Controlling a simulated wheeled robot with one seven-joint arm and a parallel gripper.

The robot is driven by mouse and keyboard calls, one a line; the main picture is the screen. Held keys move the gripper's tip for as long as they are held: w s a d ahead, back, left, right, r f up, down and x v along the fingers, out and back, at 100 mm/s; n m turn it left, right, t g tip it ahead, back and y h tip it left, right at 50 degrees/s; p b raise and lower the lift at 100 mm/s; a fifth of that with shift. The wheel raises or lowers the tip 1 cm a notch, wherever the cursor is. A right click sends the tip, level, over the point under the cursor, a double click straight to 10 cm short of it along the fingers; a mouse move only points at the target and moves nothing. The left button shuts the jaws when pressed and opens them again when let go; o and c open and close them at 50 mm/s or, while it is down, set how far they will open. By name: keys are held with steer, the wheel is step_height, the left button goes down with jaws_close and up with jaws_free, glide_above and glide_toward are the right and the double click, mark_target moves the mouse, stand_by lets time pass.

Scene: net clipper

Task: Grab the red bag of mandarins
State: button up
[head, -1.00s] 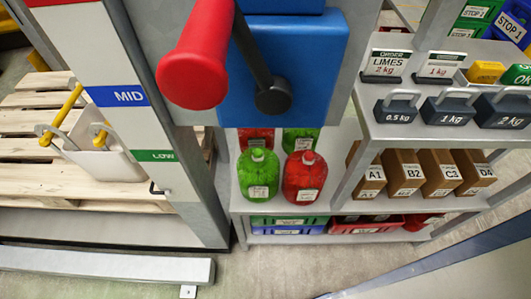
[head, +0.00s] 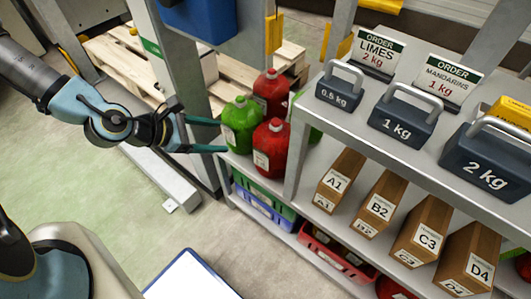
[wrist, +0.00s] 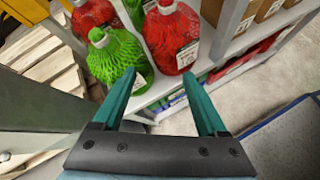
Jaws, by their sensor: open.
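A red net bag (head: 270,148) with a white label and a grey cap stands upright at the front of the middle shelf; in the wrist view it is at upper middle (wrist: 172,38). A green net bag (head: 240,125) stands beside it on the left, also in the wrist view (wrist: 118,60). A second red bag (head: 271,92) stands behind, and another green bag is partly hidden. My gripper (head: 221,136) is open and empty, left of the front bags. In the wrist view its fingertips (wrist: 158,76) overlap the green bag's right side and the area beneath the red bag; contact cannot be told.
Grey shelf posts rise beside the bags, with a blue box (head: 200,18) above. Brown cartons (head: 340,180) stand to the right, dark weights (head: 402,122) on the upper shelf. Crates (head: 265,205) sit below.

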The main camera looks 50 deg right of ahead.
mark_target(276, 122)
steer(key=s+d+n+h, duration=0.1)
steer(key=s+d, duration=0.1)
steer(key=d, duration=0.1)
steer(key=s+d+n+h, duration=0.1)
steer(key=s+d, duration=0.1)
steer(key=d, duration=0.1)
steer(key=s+d+n+g+h, duration=0.1)
steer(key=s+d, duration=0.1)
steer(key=shift+d+r+n, duration=0.3)
steer(key=shift+d+r, duration=0.05)
steer(key=shift+d, duration=0.05)
steer(key=shift+p+x, duration=0.6)
steer(key=shift+x, duration=2.3)
steer(key=shift+s+r, duration=0.1)
steer(key=shift+s, duration=0.05)
jaws_close()
